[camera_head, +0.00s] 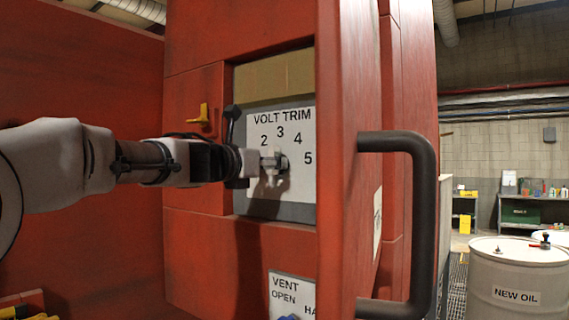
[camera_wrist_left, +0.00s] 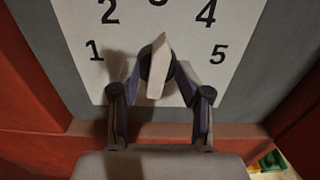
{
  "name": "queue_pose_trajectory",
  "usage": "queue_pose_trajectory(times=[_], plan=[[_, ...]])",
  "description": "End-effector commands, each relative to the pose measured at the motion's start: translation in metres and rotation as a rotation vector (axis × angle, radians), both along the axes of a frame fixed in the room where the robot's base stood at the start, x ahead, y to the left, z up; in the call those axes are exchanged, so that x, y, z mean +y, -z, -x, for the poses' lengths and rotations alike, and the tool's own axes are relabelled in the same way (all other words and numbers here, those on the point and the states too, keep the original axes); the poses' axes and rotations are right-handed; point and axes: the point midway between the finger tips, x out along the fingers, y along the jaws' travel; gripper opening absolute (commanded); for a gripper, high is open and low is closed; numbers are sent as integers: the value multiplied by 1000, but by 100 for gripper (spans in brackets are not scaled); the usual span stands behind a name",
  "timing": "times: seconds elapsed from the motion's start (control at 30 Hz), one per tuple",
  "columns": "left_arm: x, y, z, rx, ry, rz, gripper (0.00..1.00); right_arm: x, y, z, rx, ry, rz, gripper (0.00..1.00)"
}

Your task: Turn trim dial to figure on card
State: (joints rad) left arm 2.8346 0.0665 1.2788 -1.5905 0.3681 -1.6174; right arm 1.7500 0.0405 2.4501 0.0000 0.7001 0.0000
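The trim dial (camera_head: 272,160) sits on a pale VOLT TRIM plate (camera_head: 299,185) in the red cabinet. In the left wrist view the dial (camera_wrist_left: 157,70) has a light pointed bar on a dark round base. Its tip points up, roughly at the 3. Figures 1, 2, 4 and 5 also show around it. My left gripper (camera_head: 250,163) is close in front of the dial. A pale card (camera_head: 377,222) on the cabinet's side is too edge-on to read. My right gripper is out of view.
A thick dark handle (camera_head: 425,220) juts out right of the dial. A VENT plate (camera_head: 292,295) is below, and a yellow lever (camera_head: 203,114) is left of the panel. A NEW OIL drum (camera_head: 517,280) stands at the right.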

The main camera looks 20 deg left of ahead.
Motion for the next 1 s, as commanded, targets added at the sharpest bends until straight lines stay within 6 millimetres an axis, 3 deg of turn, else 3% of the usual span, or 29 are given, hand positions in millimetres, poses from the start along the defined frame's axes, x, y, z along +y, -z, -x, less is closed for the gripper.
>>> queue_pose_trajectory(times=[0.13,0.23,0.27,0.67,1.0], plan=[[0,0,0,1,0,0,42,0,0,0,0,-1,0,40],[0,1,0,1,0,0,6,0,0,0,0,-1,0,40],[0,1,0,1,-1,0,0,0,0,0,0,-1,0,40],[0,1,-1,9,0,19,0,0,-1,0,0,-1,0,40],[0,0,-1,68,0,178,0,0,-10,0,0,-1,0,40]])
